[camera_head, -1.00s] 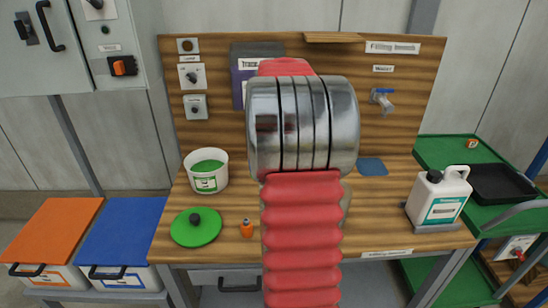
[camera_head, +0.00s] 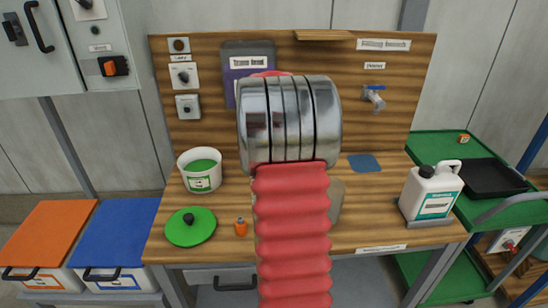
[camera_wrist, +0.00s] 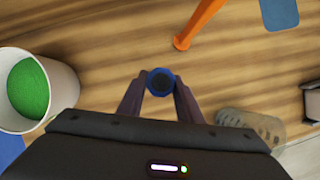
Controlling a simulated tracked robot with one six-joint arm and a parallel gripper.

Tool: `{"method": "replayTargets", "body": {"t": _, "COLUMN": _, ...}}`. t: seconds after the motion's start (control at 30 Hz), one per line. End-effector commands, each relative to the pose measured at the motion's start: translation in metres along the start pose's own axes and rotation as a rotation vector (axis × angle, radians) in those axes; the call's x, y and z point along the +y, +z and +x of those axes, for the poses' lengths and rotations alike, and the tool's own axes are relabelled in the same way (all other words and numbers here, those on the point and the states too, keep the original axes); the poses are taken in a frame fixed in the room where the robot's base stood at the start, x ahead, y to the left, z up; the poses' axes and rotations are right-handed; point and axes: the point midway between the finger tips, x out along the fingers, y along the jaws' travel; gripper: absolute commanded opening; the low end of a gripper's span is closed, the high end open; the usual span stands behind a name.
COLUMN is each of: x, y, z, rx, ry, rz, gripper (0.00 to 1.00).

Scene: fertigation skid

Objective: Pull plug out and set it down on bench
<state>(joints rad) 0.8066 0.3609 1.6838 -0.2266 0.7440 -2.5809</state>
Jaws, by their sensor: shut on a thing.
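My gripper (camera_wrist: 160,92) is shut on a round blue plug (camera_wrist: 160,80) with a dark centre, seen end-on between the two fingertips in the wrist view. The wood-grain bench (camera_wrist: 110,60) shows beneath and around it. How high the plug is above the bench is hard to tell. In the head view my own red-sleeved arm hides the gripper and plug. The bench (camera_head: 360,230) also shows there.
A blue mat (camera_head: 364,162) and white canister (camera_head: 432,190) are right. An orange rod-like thing (camera_wrist: 198,24) and clear ribbed thing (camera_wrist: 252,124) lie near the gripper.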

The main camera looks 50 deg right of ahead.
Motion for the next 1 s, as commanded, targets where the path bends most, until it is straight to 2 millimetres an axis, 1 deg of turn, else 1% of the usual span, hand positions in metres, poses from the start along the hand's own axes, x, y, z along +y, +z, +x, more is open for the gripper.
{"method": "replayTargets", "body": {"t": 0.17, "x": -0.001, "y": -0.004, "z": 0.010, "rx": 0.002, "ry": -0.001, "rz": 0.001, "gripper": 0.01}}
{"method": "replayTargets", "body": {"t": 0.8, "x": -0.002, "y": -0.025, "z": 0.060, "rx": 0.002, "ry": -0.002, "rz": 0.002, "gripper": 0.01}}
{"method": "replayTargets", "body": {"t": 1.0, "x": -0.002, "y": -0.029, "z": 0.072, "rx": 0.000, "ry": -0.002, "rz": 0.002, "gripper": 0.01}}
